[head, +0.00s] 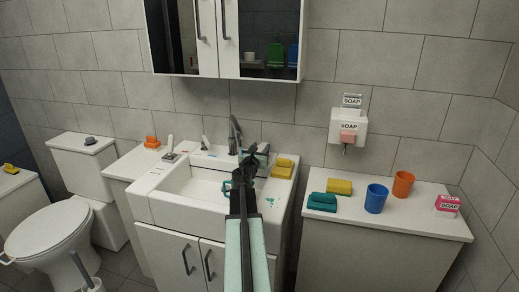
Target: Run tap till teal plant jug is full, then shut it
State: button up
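The metal tap (235,134) rises at the back of the white sink (181,187). A tap lever (205,143) appears to stand to its left. A small teal part (227,187), perhaps of the plant jug, shows in the basin just left of my arm. Most of it is hidden behind the arm, so its fill level does not show. My gripper (255,156) is dark and small, over the back right of the sink, just right of the tap. Its fingers cannot be made out clearly. I cannot tell whether water runs.
A yellow sponge (283,168) sits on the sink's right rim. The right counter (420,221) holds a blue cup (375,198), an orange cup (402,184), teal cloth (322,201) and a soap box (447,204). A mirror cabinet (228,38) hangs above; a toilet (50,232) stands left.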

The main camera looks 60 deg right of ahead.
grip_shut()
jog(key=shift+f, duration=0.1)
dwell(1.1)
